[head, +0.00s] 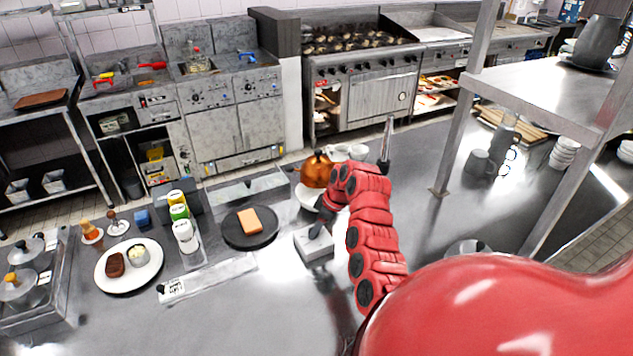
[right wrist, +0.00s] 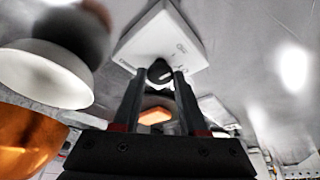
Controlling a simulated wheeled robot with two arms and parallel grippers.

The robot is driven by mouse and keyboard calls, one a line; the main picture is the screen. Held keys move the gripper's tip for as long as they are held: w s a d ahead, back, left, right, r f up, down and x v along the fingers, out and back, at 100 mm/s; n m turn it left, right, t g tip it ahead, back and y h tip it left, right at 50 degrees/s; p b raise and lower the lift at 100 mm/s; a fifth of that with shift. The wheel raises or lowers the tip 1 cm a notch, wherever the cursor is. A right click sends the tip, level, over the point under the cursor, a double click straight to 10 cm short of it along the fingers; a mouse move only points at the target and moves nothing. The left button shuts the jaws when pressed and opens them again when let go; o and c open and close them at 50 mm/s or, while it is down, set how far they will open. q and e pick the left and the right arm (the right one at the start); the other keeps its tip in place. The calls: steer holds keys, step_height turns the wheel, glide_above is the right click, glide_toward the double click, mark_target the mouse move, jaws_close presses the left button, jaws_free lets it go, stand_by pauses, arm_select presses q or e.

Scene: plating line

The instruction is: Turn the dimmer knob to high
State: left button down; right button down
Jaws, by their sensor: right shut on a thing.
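The dimmer is a white box (head: 313,247) on the steel counter, left of my right forearm. It also shows in the right wrist view (right wrist: 163,37), with small printed marks on its face. Its round black knob (right wrist: 160,71) has a pale pointer mark, but I cannot tell which setting it points to. My right gripper (head: 318,231) reaches down to the box. In the wrist view its two dark fingers (right wrist: 159,75) are shut on the knob, one on each side. In the head view the gripper hides most of the knob. My left gripper is not in view.
A copper kettle (head: 316,170) and a white bowl (head: 307,197) stand close behind my right gripper. A black plate (head: 236,239) with an orange slab lies to the left. A steel shelf (head: 545,85) stands at the right.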

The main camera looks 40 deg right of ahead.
steer(key=shift+a+f+m+h+b, duration=0.1)
steer(key=shift+m+h+b, duration=0.3)
steer(key=shift+m+b, duration=0.6)
steer(key=shift+a+m+t+b, duration=0.1)
steer(key=shift+m+t+b, duration=0.25)
steer(key=shift+m, duration=0.25)
steer(key=m+h, duration=0.1)
steer(key=m, duration=0.2)
steer(key=shift+a+m+h, duration=0.15)
steer(key=shift+m+h, duration=0.15)
steer(key=shift+h, duration=0.1)
steer(key=m+h, duration=0.1)
steer(key=m, duration=0.2)
steer(key=m+g+h, duration=0.1)
steer(key=m, duration=0.2)
steer(key=shift+w+a+r, duration=0.1)
steer(key=shift+a+r, duration=0.1)
steer(key=m+g, duration=0.1)
steer(key=m, duration=0.2)
steer(key=m+g+h, duration=0.1)
steer(key=m, duration=0.1)
steer(key=shift+w+a+m+h, duration=0.1)
steer(key=shift+w+m+h, duration=0.05)
steer(key=shift+m+h, duration=0.2)
steer(key=shift+w+f+m+g, duration=0.1)
steer(key=shift+m+g, duration=0.4)
steer(key=shift+m, duration=0.8)
steer(key=shift+w+m+g, duration=0.1)
steer(key=shift+m+g, duration=0.35)
steer(key=shift+m, duration=0.8)
